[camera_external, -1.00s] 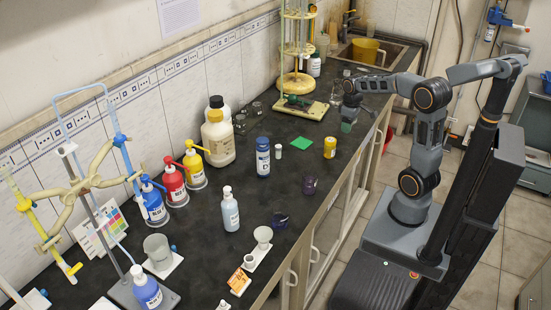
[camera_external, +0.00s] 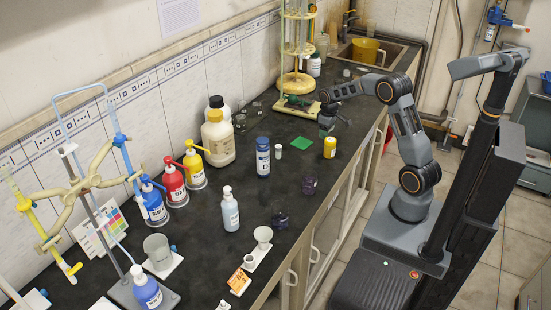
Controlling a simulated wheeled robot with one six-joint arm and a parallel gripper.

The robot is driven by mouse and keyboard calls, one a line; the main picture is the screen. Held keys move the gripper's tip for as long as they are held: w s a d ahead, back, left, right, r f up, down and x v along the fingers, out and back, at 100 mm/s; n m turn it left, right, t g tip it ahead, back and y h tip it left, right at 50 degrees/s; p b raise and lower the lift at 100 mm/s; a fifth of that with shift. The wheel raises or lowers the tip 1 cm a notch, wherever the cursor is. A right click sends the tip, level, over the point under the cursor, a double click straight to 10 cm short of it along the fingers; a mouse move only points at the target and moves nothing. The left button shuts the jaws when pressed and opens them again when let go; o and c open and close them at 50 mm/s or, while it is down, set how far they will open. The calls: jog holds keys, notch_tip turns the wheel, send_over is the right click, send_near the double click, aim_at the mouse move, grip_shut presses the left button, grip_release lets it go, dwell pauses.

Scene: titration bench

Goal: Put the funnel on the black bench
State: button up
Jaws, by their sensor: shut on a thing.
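My gripper (camera_external: 327,121) is over the far right part of the black bench (camera_external: 300,190), behind and left of the yellow can. It is shut on a small, dull greenish thing (camera_external: 323,133), which I take to be the funnel. Its shape is too small and partly hidden to make out. It hangs just under the fingers, and I cannot tell whether it touches the bench top.
A white cone-shaped cup (camera_external: 263,235) stands nearer the camera. The middle of the bench has free room.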

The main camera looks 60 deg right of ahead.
jog(key=shift+f, duration=1.05)
jog(key=shift+f, duration=0.15)
jog(key=shift+f, duration=0.15)
jog(key=o, duration=0.9)
